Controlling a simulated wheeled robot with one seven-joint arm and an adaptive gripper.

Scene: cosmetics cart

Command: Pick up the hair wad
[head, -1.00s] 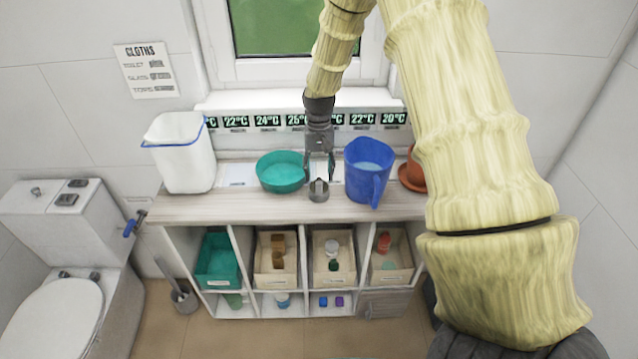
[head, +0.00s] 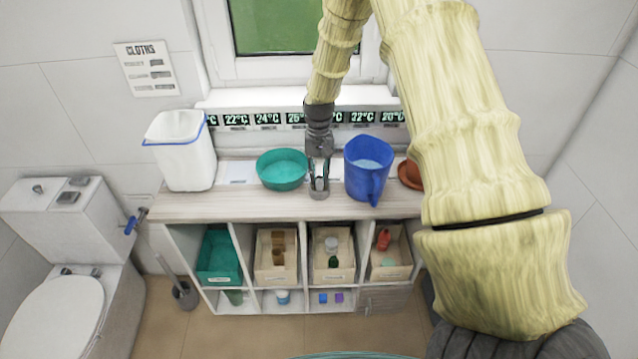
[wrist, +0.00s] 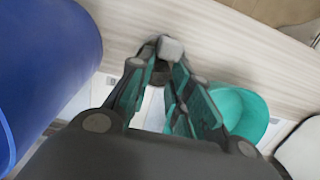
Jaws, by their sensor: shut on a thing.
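My gripper (head: 319,182) is lowered at the counter between the teal bowl and the blue jug. In the wrist view its fingertips (wrist: 160,66) come together on a small dark thing (wrist: 160,76), apparently the hair wad, mostly hidden by the fingers. A small grey metal piece (head: 319,194) is right at the fingertips, and its pale grey end (wrist: 170,48) shows just beyond them in the wrist view. I cannot tell whether the wad is inside or against this piece.
The teal bowl (head: 282,170) stands close on the left and the blue jug (head: 366,178) close on the right. A white bin (head: 182,155) is at the counter's left end, a terracotta dish (head: 411,174) at the right. Shelves with boxes (head: 277,262) are below. The front counter strip (head: 240,206) is clear.

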